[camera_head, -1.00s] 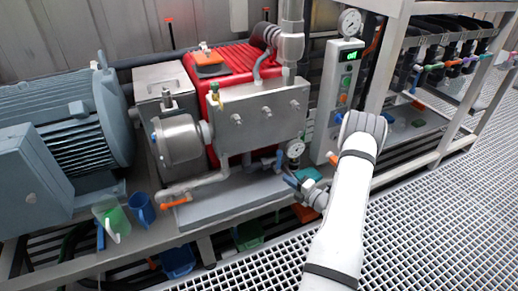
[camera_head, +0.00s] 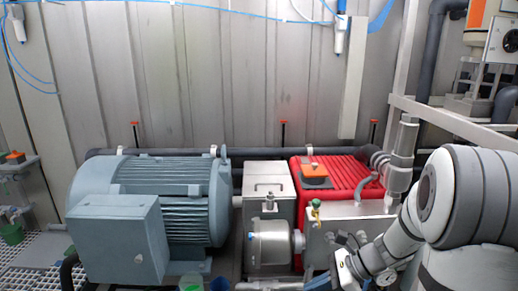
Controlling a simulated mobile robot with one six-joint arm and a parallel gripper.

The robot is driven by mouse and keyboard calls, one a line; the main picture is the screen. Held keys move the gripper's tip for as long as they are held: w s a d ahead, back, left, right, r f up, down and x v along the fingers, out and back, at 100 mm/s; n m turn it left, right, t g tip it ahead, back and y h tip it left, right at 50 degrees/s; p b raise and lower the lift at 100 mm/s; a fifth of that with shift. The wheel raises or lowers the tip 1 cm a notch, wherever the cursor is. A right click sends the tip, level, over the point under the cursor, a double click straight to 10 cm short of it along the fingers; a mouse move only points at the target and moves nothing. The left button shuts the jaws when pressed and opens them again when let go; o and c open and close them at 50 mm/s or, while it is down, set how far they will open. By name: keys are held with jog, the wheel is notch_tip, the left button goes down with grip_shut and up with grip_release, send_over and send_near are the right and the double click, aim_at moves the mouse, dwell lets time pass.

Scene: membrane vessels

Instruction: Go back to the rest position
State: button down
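My white arm with dark bands fills the lower right of the head view. It is bent, with its elbow up at the right edge and its forearm sloping down to the left. My gripper (camera_head: 322,282) is at the lower edge, in front of the red pump's metal block. It is small and partly cut off by the frame, so I cannot tell whether it is open or shut, or whether it holds anything.
A large grey-blue motor (camera_head: 150,205) stands left of centre, beside a metal gearbox (camera_head: 268,195) and a red pump (camera_head: 340,178). A wall (camera_head: 230,90) closes off the back. A pale rack frame (camera_head: 450,120) stands at the right. Grating floor (camera_head: 35,250) shows at lower left.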

jog(key=s+d+r+n+t+h+p, duration=0.1)
jog(key=s+r+n+h+p, duration=0.7)
jog(key=s+r+n, duration=0.6)
notch_tip(320, 180, up, 3)
jog(key=n+h, duration=0.2)
jog(key=n, duration=0.4)
jog(key=shift+d+t, duration=0.25)
jog(key=shift+t, duration=0.15)
